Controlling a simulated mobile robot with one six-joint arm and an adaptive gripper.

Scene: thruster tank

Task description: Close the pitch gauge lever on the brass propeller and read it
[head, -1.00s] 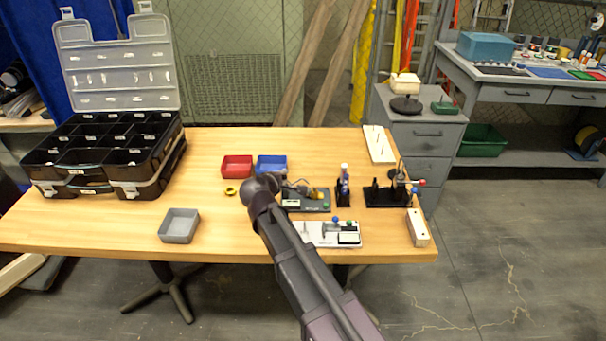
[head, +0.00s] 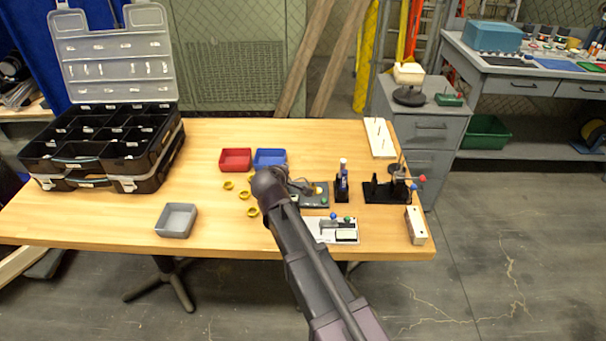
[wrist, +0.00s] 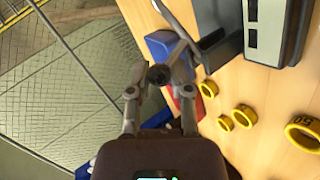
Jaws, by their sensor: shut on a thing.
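The pitch gauge stand (head: 312,201) is a dark grey fixture at the middle of the table in the head view. A small yellow, brass-coloured part (head: 320,188) shows on it, perhaps the propeller. In the wrist view, my gripper (wrist: 160,75) is shut on a round black knob (wrist: 159,75). A thin dark stem (wrist: 190,57) runs from the knob up and right towards the dark fixture (wrist: 285,35) with pale panels. In the head view my arm hides the gripper and part of the stand. I cannot make out a reading.
Several yellow rings (head: 244,194) lie left of my arm. Red (head: 235,159) and blue (head: 270,157) bins stand behind them, and a grey tray (head: 176,220) at front left. A white board (head: 345,236) lies in front of the stand. A bottle (head: 343,178) stands to its right.

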